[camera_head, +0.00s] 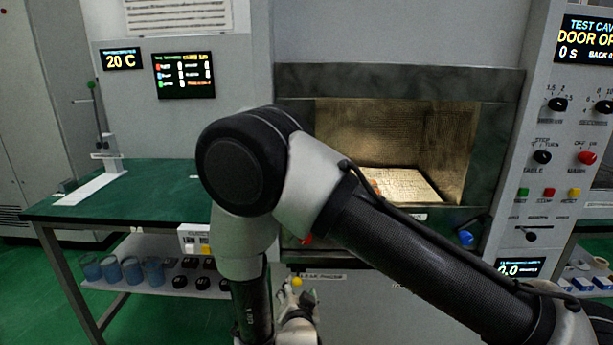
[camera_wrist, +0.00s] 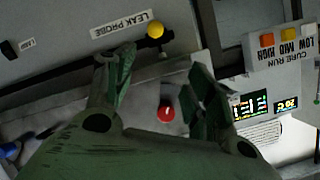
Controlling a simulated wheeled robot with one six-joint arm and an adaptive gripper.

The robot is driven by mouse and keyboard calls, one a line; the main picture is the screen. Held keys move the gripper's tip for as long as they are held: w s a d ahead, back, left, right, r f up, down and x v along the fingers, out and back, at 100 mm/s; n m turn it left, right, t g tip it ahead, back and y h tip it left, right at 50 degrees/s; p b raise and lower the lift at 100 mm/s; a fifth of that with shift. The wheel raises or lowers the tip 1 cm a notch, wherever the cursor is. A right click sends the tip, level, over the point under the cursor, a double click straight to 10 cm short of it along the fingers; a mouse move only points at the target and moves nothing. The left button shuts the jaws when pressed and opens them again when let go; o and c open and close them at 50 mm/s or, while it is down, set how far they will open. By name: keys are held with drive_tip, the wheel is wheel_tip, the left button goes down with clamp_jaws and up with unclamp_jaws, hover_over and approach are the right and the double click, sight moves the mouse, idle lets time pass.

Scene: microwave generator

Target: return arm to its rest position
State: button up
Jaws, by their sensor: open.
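My arm fills the middle of the head view, bent at a large black-capped joint, with the lower part hanging down in front of the microwave generator. My gripper shows in the wrist view (camera_wrist: 163,62) with its two green fingers spread apart and nothing held between them. Behind the gap are a grey panel and a red knob (camera_wrist: 166,112). A yellow ball (camera_wrist: 155,29) beside the LEAK PROBE label lies just beyond the fingertips; it also shows in the head view (camera_head: 297,281).
The test cavity (camera_head: 440,135) stands open and lit, with a pale flat piece (camera_head: 405,183) inside. A green-topped bench (camera_head: 150,190) is at left, with blue cups (camera_head: 132,269) on its lower shelf. The control panel (camera_head: 560,160) is at right. A CURE RUN box (camera_wrist: 285,50) is near the gripper.

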drive_tip(key=s+a+f+n+g+y, duration=0.2)
drive_tip(key=s+f+n+g, duration=0.35)
drive_tip(key=s+g, duration=0.3)
drive_tip(key=s+d+r+h, duration=0.1)
drive_tip(key=s+d+r, duration=0.2)
drive_tip(key=d+r, duration=1)
drive_tip(key=s+d+r+h, duration=0.1)
drive_tip(key=s+d+r, duration=0.3)
drive_tip(key=d+r, duration=0.9)
drive_tip(key=s+d+r, duration=0.3)
drive_tip(key=d+r, duration=1)
drive_tip(key=d, duration=0.2)
drive_tip(key=shift+s+r+n+g+h, duration=0.2)
drive_tip(key=shift+n+g+h, duration=0.15)
drive_tip(key=shift+g+h, duration=0.1)
drive_tip(key=shift+a, duration=0.1)
